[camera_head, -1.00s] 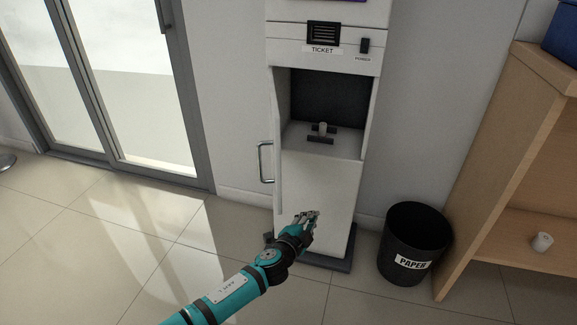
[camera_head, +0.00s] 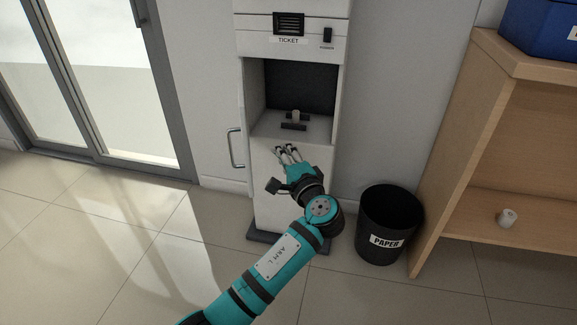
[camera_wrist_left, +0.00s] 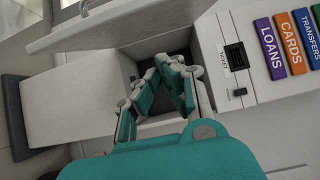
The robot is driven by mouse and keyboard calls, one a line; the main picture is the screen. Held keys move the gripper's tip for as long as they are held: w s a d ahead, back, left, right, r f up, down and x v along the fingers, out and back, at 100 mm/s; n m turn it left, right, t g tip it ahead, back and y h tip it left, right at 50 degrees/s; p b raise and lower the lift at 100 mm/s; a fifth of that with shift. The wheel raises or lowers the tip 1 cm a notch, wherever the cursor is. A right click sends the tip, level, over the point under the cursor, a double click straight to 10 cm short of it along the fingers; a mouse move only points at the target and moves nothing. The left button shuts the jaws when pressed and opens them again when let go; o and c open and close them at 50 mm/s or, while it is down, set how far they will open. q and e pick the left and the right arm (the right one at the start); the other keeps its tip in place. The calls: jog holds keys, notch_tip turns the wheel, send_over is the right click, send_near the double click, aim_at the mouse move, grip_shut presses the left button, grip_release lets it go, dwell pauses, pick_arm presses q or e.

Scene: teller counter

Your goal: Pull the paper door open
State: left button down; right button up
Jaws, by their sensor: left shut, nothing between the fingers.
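The white ticket machine (camera_head: 270,205) stands against the wall. Its paper door (camera_head: 247,120) stands swung out at the left side of the open compartment, seen nearly edge-on, with a metal handle (camera_head: 234,148) on its outer face. In the left wrist view a white panel that looks like the door (camera_wrist_left: 125,22) crosses the top. A small roll or core (camera_head: 295,116) sits on a dark holder in the compartment. My left gripper (camera_head: 287,151) is shut and empty, in front of the machine just below the compartment opening, right of the handle and apart from it. My right gripper is out of view.
A black paper bin (camera_head: 388,215) stands right of the machine. A wooden shelf (camera_head: 470,110) further right holds a white roll (camera_head: 507,217) and a blue box (camera_head: 540,30). A glass door (camera_head: 95,80) is at the left. The floor left of the machine is clear.

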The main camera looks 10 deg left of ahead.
pick_arm(q)
jog(key=shift+w+a, duration=0.25)
jog(key=shift+a, duration=1.1)
jog(key=shift+w+a, duration=0.2)
jog(key=shift+a, duration=1.1)
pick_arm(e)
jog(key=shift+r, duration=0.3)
